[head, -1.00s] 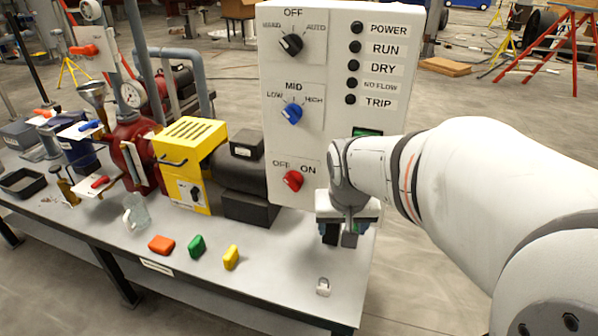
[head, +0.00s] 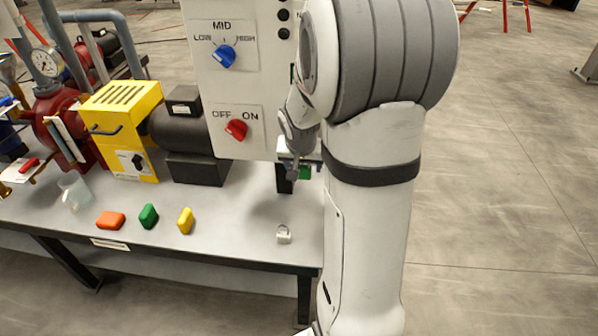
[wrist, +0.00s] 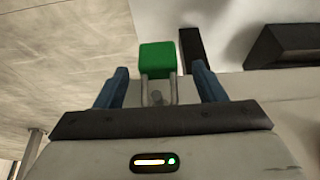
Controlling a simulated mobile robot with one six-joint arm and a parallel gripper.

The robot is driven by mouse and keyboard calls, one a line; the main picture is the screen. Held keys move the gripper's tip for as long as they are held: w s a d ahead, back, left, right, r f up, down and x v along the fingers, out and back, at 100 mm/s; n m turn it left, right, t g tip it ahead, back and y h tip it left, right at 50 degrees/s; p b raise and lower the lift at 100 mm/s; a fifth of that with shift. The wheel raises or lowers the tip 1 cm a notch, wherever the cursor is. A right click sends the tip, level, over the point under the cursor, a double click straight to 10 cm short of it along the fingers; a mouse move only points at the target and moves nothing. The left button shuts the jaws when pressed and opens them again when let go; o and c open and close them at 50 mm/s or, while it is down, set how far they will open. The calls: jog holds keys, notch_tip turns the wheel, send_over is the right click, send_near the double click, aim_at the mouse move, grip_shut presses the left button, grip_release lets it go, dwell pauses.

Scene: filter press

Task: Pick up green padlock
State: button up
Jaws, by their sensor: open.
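A green padlock (wrist: 158,57) with a grey shackle shows in the wrist view. Its shackle points toward my gripper (wrist: 159,75) and lies between the two blue fingers, with gaps on both sides. The fingers are open, and the padlock's body reaches past their tips. In the head view, a green patch of it (head: 305,172) shows beside my gripper (head: 295,172), near the bench's right end. My arm partly hides this area. What the padlock rests on or hangs from cannot be told.
The control panel (head: 225,85) stands close behind my gripper. Open floor (head: 500,200) lies to the right.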

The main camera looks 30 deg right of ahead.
jog(key=shift+f, duration=0.1)
jog(key=c, duration=1.1)
